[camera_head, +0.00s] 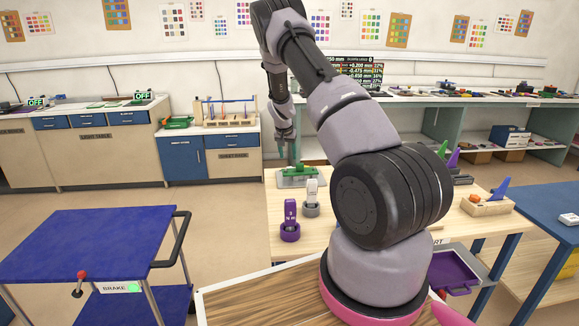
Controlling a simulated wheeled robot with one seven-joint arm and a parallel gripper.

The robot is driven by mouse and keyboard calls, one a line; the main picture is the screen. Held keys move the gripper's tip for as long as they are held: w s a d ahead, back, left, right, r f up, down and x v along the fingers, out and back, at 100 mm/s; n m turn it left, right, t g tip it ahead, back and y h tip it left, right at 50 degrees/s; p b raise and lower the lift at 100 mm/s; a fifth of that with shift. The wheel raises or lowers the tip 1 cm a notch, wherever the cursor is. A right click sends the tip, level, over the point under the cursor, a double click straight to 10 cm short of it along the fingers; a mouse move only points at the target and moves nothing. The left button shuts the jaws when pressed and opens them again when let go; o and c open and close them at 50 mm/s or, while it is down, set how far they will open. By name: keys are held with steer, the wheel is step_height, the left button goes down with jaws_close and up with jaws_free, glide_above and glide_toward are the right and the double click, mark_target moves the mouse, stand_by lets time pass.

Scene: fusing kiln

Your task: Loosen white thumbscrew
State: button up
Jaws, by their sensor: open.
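A green fixture (298,171) on a pale grey plate (290,182) sits at the far left of the wooden table. My gripper (286,152) hangs pointing down over the left part of this fixture, open, with nothing visible in it. At this size I cannot tell whether the fingertips touch anything. No white thumbscrew can be made out clearly on the fixture. A white upright piece in a grey round base (311,196) stands nearer on the table, in front of the fixture. I cannot tell whether it is a thumbscrew.
A purple upright piece in a round base (290,220) stands in front of the white one. A wooden block with a blue wedge (488,203) and a purple tray (452,271) are at right. A blue cart (100,240) stands left; floor shows between cart and table.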

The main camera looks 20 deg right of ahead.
steer(key=x, duration=0.7)
steer(key=shift+f, duration=0.2)
jaws_close()
steer(key=shift+d+n, duration=0.1)
steer(key=shift+n, duration=0.2)
steer(key=n, duration=0.1)
steer(key=n+y, duration=0.1)
steer(key=shift+s+d+n+t, duration=0.15)
steer(key=shift+n+t, duration=0.15)
steer(key=n+y, duration=0.1)
steer(key=n, duration=0.3)
steer(key=shift+y, duration=0.4)
steer(key=shift+n, duration=0.3)
